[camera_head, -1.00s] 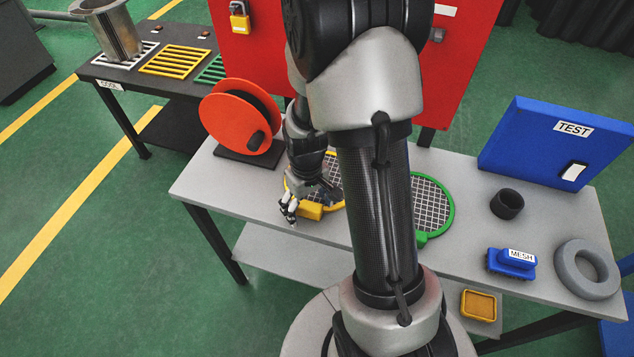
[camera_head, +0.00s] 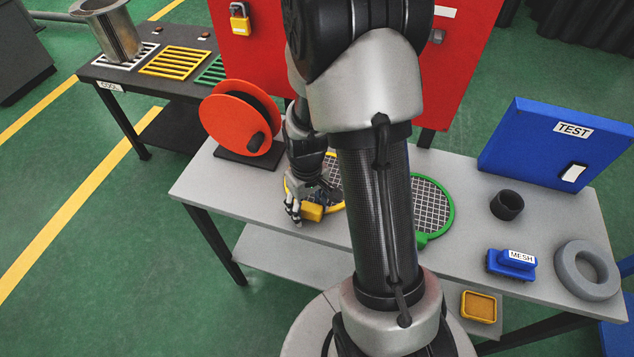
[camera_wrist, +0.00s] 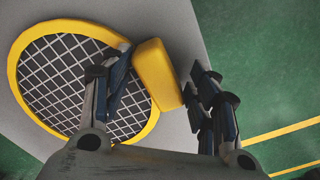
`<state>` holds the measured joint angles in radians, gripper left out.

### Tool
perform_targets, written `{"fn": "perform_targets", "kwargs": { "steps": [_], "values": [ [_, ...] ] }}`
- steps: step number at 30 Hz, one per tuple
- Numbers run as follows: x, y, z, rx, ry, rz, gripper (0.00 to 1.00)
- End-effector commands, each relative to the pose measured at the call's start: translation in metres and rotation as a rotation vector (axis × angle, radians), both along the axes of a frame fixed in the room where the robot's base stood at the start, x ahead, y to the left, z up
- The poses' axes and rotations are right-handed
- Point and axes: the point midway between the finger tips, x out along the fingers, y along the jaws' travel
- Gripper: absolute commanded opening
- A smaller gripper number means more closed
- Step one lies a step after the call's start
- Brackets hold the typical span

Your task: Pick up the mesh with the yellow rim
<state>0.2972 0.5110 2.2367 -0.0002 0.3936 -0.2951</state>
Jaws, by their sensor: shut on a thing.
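The mesh with the yellow rim (camera_wrist: 18,62) is a round wire grid with a yellow block handle (camera_wrist: 158,75). In the wrist view it fills the left side, over the grey table top. In the head view its rim (camera_head: 341,208) is partly hidden behind my arm, and the handle (camera_head: 312,212) shows at the near side. My gripper (camera_wrist: 165,90) has its fingers on either side of the handle and is shut on it; it also shows in the head view (camera_head: 303,210). I cannot tell whether the mesh is clear of the table.
A mesh with a green rim (camera_head: 451,208) lies right of my arm. A red-orange reel (camera_head: 232,118) stands close behind my gripper. A black ring (camera_head: 507,204), a blue MESH block (camera_head: 511,264), a grey ring (camera_head: 588,270) and a blue TEST box (camera_head: 553,145) are on the right.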

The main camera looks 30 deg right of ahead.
Motion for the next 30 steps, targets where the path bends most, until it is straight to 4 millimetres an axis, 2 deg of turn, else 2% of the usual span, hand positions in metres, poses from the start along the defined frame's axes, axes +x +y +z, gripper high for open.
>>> {"fn": "perform_targets", "kwargs": {
  "steps": [2,3,5,9,24,30],
  "values": [
    [0.000,0.000,0.000,0.000,-0.001,-0.001,0.20],
    [0.000,0.000,0.001,0.000,-0.001,-0.001,0.13],
    [0.000,0.000,0.003,0.000,-0.001,-0.001,0.08],
    [0.000,0.000,0.010,0.000,0.000,-0.001,0.00],
    [0.000,0.000,0.040,0.000,-0.001,0.000,0.00],
    [0.000,0.000,0.041,0.000,-0.001,0.000,0.00]
  ]
}}
